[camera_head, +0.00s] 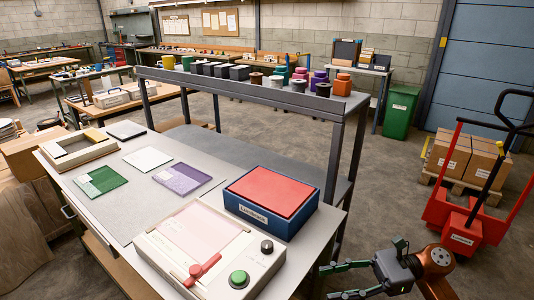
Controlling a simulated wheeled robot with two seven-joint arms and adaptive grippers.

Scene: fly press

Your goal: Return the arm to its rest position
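My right gripper (330,282) is at the bottom right. Its two dark fingers with green pads point left and stand apart, with nothing between them. The orange and dark wrist of my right arm (436,259) comes in from the lower right edge. The gripper is out past the right side of the workbench, apart from the things on it. My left gripper is out of view. A cream press-like device (260,262) with a red lever (203,269), a green button (238,279) and a black knob (267,246) sits at the bench's near end.
A blue box with a red top (270,190) stands behind the device on the grey workbench (100,206). Green, white and purple cards lie farther left. A raised shelf (225,88) holds spools and small blocks. A red pallet truck (463,232) stands right of my arm.

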